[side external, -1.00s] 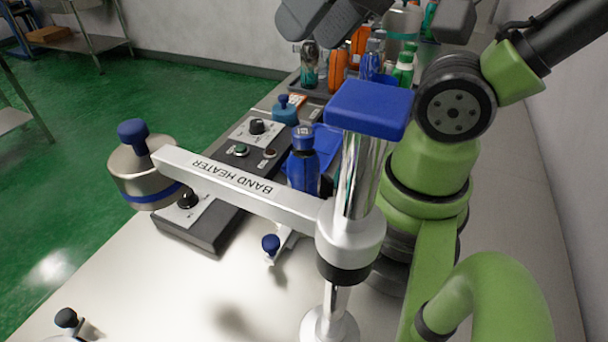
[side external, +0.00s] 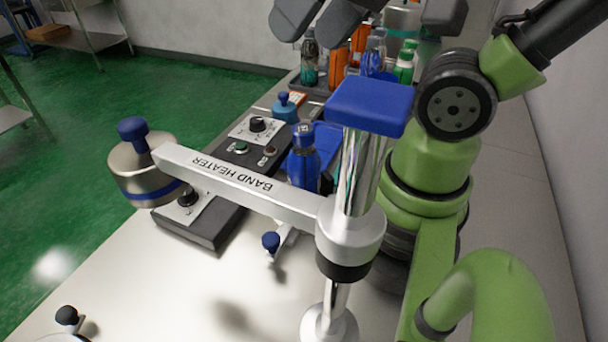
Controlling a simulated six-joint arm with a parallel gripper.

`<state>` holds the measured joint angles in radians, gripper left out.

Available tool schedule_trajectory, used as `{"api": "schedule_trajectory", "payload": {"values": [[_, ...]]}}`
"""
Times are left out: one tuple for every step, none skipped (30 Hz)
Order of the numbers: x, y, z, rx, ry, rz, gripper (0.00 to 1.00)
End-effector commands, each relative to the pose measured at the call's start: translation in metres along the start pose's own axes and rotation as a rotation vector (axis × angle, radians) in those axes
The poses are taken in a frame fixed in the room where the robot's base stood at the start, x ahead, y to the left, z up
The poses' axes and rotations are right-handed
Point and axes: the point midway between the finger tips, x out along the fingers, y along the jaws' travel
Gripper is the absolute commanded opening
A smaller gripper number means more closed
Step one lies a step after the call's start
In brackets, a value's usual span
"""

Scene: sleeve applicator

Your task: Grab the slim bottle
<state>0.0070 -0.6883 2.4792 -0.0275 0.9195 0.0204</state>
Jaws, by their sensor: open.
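My gripper (side external: 308,41) is at the top of the view, with its two dark grey fingers apart and pointing down. It is above and in front of a group of bottles in a dark tray. Near its fingers stand a dark clear bottle with teal contents (side external: 309,66) and an orange bottle (side external: 337,70). To their right are a clear bottle with blue contents (side external: 374,58) and a white and green bottle (side external: 404,66). I cannot tell which is the slim bottle. The fingers hide parts of the bottle tops, and I see nothing held.
The band heater arm (side external: 240,185) and its blue-capped post (side external: 368,105) stand in the foreground. A dark blue bottle (side external: 303,165) stands behind the arm, beside the control box (side external: 205,225). The bench front (side external: 170,295) is mostly bare.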

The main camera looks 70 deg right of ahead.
Motion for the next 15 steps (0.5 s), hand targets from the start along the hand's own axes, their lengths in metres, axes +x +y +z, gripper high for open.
{"api": "schedule_trajectory", "payload": {"values": [[0.006,0.003,-0.002,0.02,-0.045,0.036,0.64],[0.011,0.006,-0.004,0.034,-0.074,0.061,0.64],[0.017,0.009,-0.006,0.056,-0.119,0.099,0.64],[0.022,0.013,-0.007,0.072,-0.151,0.129,0.64],[0.026,0.016,-0.008,0.089,-0.186,0.16,0.64],[0.033,0.021,-0.01,0.111,-0.227,0.199,0.64],[0.037,0.024,-0.011,0.127,-0.259,0.228,0.64],[0.042,0.027,-0.012,0.14,-0.286,0.255,0.64],[0.047,0.032,-0.012,0.158,-0.322,0.29,0.64],[0.05,0.035,-0.013,0.17,-0.344,0.313,0.64],[0.053,0.037,-0.013,0.18,-0.364,0.334,0.64],[0.057,0.041,-0.013,0.193,-0.387,0.358,0.64],[0.059,0.042,-0.013,0.199,-0.401,0.372,0.64],[0.061,0.044,-0.013,0.203,-0.411,0.385,0.64],[0.063,0.046,-0.013,0.209,-0.422,0.396,0.64]]}}
